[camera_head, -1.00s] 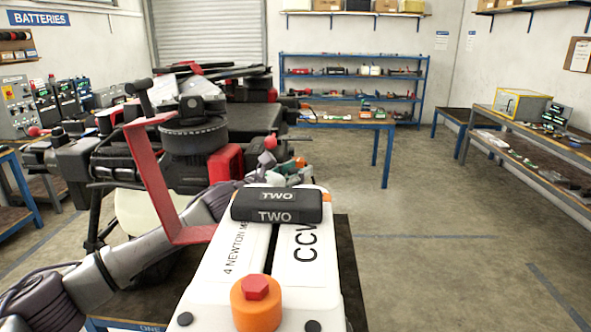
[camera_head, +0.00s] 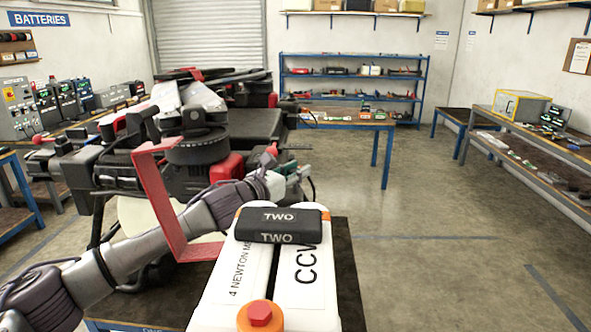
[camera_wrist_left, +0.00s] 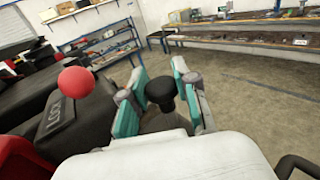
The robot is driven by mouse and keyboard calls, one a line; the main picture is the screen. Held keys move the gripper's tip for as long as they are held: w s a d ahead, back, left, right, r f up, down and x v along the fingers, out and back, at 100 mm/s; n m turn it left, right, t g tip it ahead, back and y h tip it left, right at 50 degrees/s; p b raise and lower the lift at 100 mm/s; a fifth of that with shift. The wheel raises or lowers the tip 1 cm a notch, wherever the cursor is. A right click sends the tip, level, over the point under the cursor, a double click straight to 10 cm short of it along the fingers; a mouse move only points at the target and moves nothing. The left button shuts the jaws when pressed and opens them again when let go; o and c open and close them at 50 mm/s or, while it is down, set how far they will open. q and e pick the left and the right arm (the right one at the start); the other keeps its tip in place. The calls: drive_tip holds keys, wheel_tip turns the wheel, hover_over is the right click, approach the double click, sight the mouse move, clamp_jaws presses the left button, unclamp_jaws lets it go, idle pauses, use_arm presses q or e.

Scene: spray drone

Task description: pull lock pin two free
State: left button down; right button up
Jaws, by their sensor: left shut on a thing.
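My left gripper (camera_head: 303,172) is beside the black drone (camera_head: 255,120) in the head view, reaching past the white unit. In the left wrist view its teal-padded fingers (camera_wrist_left: 158,100) are closed around a black knob (camera_wrist_left: 161,88). I cannot read a number on this knob. A red ball knob (camera_wrist_left: 76,82) stands left of the fingers, apart from them, by a black block (camera_wrist_left: 68,125) with partly readable lettering, "LOC". The base of the held knob is hidden. My right gripper is not in view.
A white unit (camera_head: 225,285) with a black "TWO" block (camera_head: 278,225) and orange-red knob (camera_head: 259,315) stands close in front. A red bracket (camera_head: 165,205) rises at its left. Blue shelves (camera_head: 350,85) stand behind. The floor at right (camera_head: 450,260) is clear.

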use_arm(q)
drive_tip(key=shift+r, duration=0.35)
drive_tip(key=c, duration=1.1)
unclamp_jaws()
drive_tip(key=shift+c, duration=0.2)
drive_tip(key=shift+f, duration=0.15)
drive_tip(key=v, duration=1.2)
